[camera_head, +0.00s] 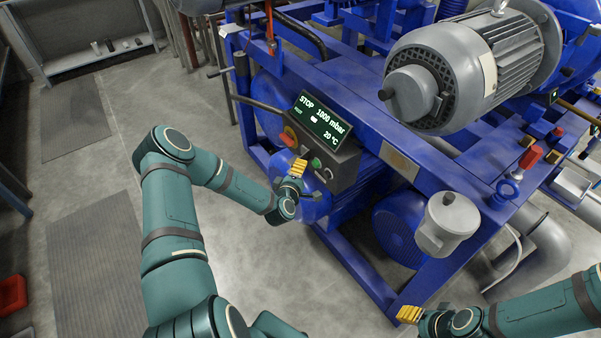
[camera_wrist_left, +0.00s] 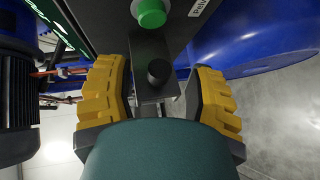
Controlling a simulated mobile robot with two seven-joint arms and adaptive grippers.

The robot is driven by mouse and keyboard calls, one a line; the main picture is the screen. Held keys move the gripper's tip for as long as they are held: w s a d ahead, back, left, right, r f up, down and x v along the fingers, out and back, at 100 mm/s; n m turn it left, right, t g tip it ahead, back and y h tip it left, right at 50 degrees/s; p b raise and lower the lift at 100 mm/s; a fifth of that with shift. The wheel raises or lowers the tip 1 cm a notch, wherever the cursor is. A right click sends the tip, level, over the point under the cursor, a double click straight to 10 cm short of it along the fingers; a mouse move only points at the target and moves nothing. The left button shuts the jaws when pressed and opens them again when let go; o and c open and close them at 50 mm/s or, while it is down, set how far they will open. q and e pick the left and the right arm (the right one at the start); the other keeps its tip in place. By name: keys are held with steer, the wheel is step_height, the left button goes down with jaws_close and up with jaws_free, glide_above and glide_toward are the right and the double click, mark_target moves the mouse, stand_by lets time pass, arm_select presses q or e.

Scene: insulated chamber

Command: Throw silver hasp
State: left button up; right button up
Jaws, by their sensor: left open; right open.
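My left gripper (camera_head: 298,168) is at the lower left edge of the control panel (camera_head: 318,140). In the left wrist view the yellow fingers of my left gripper (camera_wrist_left: 160,98) are spread. A dark grey plate with a black knob (camera_wrist_left: 158,72) lies between and beyond them, below a green button (camera_wrist_left: 152,14); it may be the hasp, but I cannot tell. Contact with the fingers is not visible. I cannot pick out a clearly silver hasp in the head view. My right gripper (camera_head: 408,314) is open and empty at the lower right, away from the panel.
The panel's screen (camera_head: 322,118) reads STOP, 1000 mbar, 20 °C. It sits on a blue machine frame (camera_head: 360,110) with a grey motor (camera_head: 470,70) and a grey canister (camera_head: 447,220). Grey floor (camera_head: 250,250) is open at left. A red box (camera_head: 12,294) is at the left edge.

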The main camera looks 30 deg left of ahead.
arm_select(q)
steer(key=shift+x, duration=0.8)
steer(key=shift+s, duration=0.1)
jaws_close()
